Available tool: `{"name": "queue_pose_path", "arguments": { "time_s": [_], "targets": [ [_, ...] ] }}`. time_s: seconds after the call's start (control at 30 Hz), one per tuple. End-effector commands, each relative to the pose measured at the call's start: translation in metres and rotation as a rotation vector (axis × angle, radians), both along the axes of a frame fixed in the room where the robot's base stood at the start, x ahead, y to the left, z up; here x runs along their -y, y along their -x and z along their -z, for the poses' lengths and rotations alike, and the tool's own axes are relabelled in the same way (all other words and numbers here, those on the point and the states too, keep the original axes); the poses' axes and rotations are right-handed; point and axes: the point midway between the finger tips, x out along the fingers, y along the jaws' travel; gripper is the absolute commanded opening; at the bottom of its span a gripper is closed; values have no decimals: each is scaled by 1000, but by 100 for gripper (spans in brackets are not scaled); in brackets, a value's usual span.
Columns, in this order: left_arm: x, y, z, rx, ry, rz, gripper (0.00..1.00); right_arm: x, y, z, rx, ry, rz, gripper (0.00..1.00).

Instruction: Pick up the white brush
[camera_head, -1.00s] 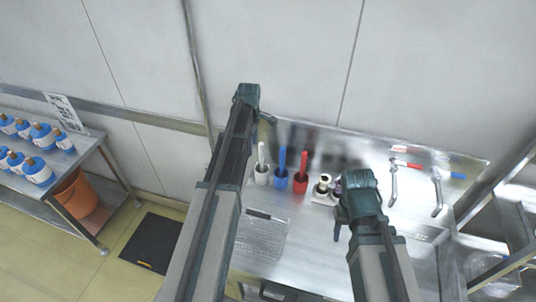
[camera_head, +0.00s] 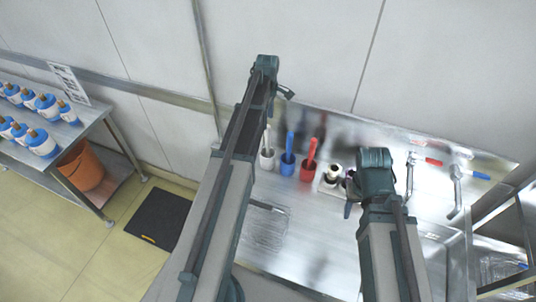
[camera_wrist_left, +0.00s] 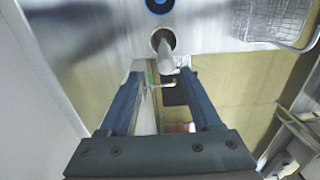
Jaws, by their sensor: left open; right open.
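The white brush (camera_head: 267,138) stands upright in a white cup (camera_head: 267,160) on the steel counter, leftmost of three brushes. In the left wrist view the white brush (camera_wrist_left: 166,60) rises from its round cup (camera_wrist_left: 157,42), with its handle end just beyond and between my fingertips. My left gripper (camera_head: 286,94) is above the counter near the wall, open and empty; its two spread fingers show in the left wrist view (camera_wrist_left: 162,76). My right gripper (camera_head: 349,207) is over the counter right of the cups; its fingers are mostly hidden by its own wrist.
A blue brush (camera_head: 289,143) and a red brush (camera_head: 310,152) stand in matching cups close beside the white one. A wire basket (camera_head: 265,228) is partly behind my left arm. Two taps (camera_head: 411,170) are at right. A side table (camera_head: 93,118) holds several blue-and-white containers.

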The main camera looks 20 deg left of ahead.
Motion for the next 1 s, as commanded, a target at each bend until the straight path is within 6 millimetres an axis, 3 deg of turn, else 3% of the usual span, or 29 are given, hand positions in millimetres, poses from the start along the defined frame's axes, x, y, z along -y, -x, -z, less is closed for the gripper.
{"name": "queue_pose_path", "arguments": {
  "time_s": [0.03, 0.3, 0.73, 1.0],
  "targets": [
    [0, 0, 15, 0, 0, 0, 65, 0, 0, 15, 0, 0, -1, 50],
    [1, 1, 52, 0, 0, 0, 65, 0, 0, 52, 2, -1, 3, 50],
    [1, 2, 64, 0, 0, 0, 65, 0, -1, 64, 3, -1, 4, 50],
    [6, 8, 94, 0, 0, 0, 65, 0, -1, 94, 3, 0, 1, 50]
  ]
}}
